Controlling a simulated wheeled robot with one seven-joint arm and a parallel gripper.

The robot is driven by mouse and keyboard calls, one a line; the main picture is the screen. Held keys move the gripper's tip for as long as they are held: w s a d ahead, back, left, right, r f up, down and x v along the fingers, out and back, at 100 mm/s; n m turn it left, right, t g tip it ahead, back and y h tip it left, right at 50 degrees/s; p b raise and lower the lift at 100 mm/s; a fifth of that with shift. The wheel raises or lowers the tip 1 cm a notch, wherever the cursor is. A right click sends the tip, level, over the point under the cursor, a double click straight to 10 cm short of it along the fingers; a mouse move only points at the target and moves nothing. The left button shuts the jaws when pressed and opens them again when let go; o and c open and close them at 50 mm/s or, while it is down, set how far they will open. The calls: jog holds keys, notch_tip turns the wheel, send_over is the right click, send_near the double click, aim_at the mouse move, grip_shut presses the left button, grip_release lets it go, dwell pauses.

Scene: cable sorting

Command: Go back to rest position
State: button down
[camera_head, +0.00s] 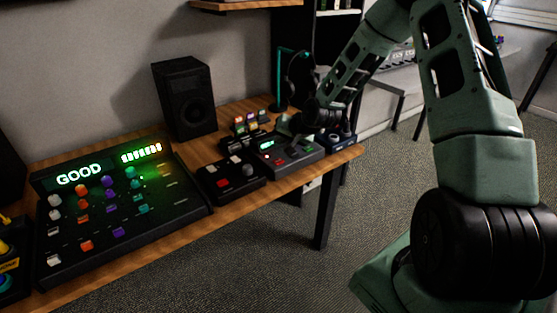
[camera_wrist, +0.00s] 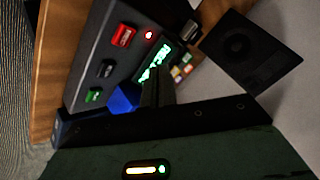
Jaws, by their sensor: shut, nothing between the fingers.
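My arm reaches from the right over the far right end of the wooden desk (camera_head: 225,238). My gripper (camera_head: 290,127) is low over a dark device with a lit green display (camera_head: 268,144); its fingertips are small and dark there. In the wrist view, my gripper (camera_wrist: 157,80) is shut with nothing visible held. It is in front of the device panel (camera_wrist: 83,62), which has red, black and green buttons and a lit green display (camera_wrist: 165,60) partly hidden by the fingers. I cannot tell whether the fingers touch it. A blue piece (camera_wrist: 123,99) shows beside the fingers.
A large console (camera_head: 120,232) with colored plugs reads GOOD, with a row of green lights. A black speaker (camera_head: 184,98) stands behind. A smaller control box (camera_head: 231,180) is left of the device. A headphone stand (camera_head: 280,80) and a shelf (camera_head: 245,5) are near the arm.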

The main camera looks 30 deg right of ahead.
jog(key=shift+a, duration=0.1)
dwell(0.5)
jog(key=s+a+r+n+g, duration=0.25)
jog(key=s+a, duration=0.25)
jog(key=a, duration=0.3)
jog(key=s+a+r+n+g+y+p, duration=0.1)
jog(key=s+a+r+n, duration=0.25)
jog(key=a, duration=0.35)
jog(key=s+a+r+n+g, duration=0.2)
jog(key=s+a, duration=0.3)
jog(key=a, duration=0.3)
jog(key=s+a+r+n+g, duration=0.2)
jog(key=s+r+n, duration=0.1)
jog(key=s, duration=0.9)
jog(key=s+a+r+n+g+h, duration=0.1)
jog(key=s+a+r+n, duration=0.2)
jog(key=s, duration=0.9)
jog(key=shift+s+a+r+n+g+h+p, duration=0.3)
jog(key=shift+s+n+g+p, duration=0.05)
jog(key=shift+n, duration=0.15)
